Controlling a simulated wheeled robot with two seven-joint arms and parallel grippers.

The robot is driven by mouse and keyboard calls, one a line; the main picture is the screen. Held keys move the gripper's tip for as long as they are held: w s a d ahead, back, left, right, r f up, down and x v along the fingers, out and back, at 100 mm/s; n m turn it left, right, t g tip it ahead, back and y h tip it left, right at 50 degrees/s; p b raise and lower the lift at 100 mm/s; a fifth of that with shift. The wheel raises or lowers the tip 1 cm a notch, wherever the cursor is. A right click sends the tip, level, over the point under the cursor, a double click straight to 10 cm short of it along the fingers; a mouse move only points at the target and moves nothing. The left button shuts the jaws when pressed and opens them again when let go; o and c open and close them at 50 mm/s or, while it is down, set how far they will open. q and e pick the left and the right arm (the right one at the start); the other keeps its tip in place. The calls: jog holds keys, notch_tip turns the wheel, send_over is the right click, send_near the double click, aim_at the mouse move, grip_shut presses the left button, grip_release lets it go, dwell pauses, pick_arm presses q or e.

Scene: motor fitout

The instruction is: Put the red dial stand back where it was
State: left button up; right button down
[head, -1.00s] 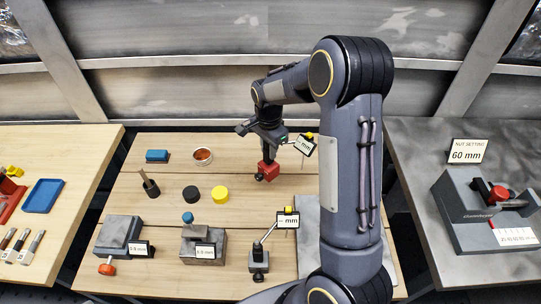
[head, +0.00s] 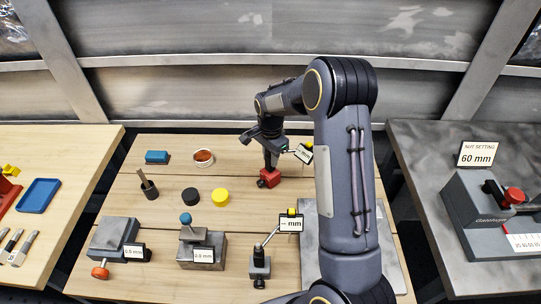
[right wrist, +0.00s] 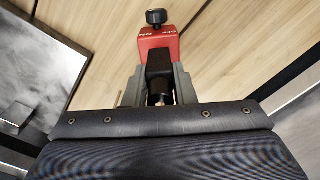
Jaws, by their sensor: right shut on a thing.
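The red dial stand (head: 269,178) is at the back middle of the wooden table, its red base at the tabletop with a dark post rising from it. A small "mm" label (head: 304,153) and a yellow-topped part sit on its arm to the right. My right gripper (head: 270,150) comes down from above and is shut on the post. In the right wrist view, the red base (right wrist: 160,45) with a black knob lies just beyond the fingers (right wrist: 158,85), which close around the dark post. I cannot tell whether the base touches the wood. My left gripper is not in view.
A grey dial stand (head: 260,264) stands at the front beside a grey plate (head: 308,240). Bare wood surrounds the red base.

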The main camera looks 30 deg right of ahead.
jog(key=c, duration=1.6)
grip_release()
jog(key=shift+f, duration=0.2)
jog(key=shift+c, duration=0.2)
jog(key=o, duration=0.5)
jog(key=shift+c, duration=0.2)
jog(key=shift+r, duration=0.1)
